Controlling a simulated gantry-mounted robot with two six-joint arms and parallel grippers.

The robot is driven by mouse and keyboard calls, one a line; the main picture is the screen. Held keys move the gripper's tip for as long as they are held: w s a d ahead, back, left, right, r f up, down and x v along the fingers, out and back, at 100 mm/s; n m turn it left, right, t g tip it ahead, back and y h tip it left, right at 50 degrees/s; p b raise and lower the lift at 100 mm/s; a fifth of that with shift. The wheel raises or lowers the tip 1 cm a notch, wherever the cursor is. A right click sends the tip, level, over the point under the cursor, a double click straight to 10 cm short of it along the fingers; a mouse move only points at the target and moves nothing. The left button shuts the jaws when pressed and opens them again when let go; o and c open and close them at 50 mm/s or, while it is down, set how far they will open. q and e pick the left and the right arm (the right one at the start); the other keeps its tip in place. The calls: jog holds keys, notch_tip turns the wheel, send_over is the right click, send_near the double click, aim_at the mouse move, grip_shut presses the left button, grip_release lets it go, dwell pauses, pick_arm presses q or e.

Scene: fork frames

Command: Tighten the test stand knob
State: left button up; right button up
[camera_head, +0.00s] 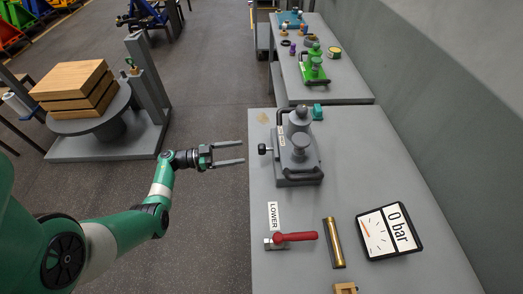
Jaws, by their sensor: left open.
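The grey test stand (299,165) stands on the near table. Its small black knob (263,149) sticks out on the stand's left side, close to the table's left edge. My left gripper (243,153) is open and empty, its two fingers pointing right toward the knob. The fingertips end short of the knob, with a small gap in this view. The finger pair is over the floor, just left of the table edge. My right gripper is not in view.
On the near table (345,130) are a red-handled lever (294,238) by a LOWER label (273,215), a brass rod (334,243) and a gauge display reading 0 bar (388,231). A green device (314,68) stands on the far table. Stacked wooden boards (75,80) stand at left.

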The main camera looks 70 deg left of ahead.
aim_at(262, 149)
pick_arm(q)
jog(key=b+x, duration=0.1)
jog(key=x, duration=0.8)
jog(key=shift+w+b, duration=0.15)
jog(key=shift+b, duration=0.2)
grip_shut()
jog(key=shift+m, duration=0.5)
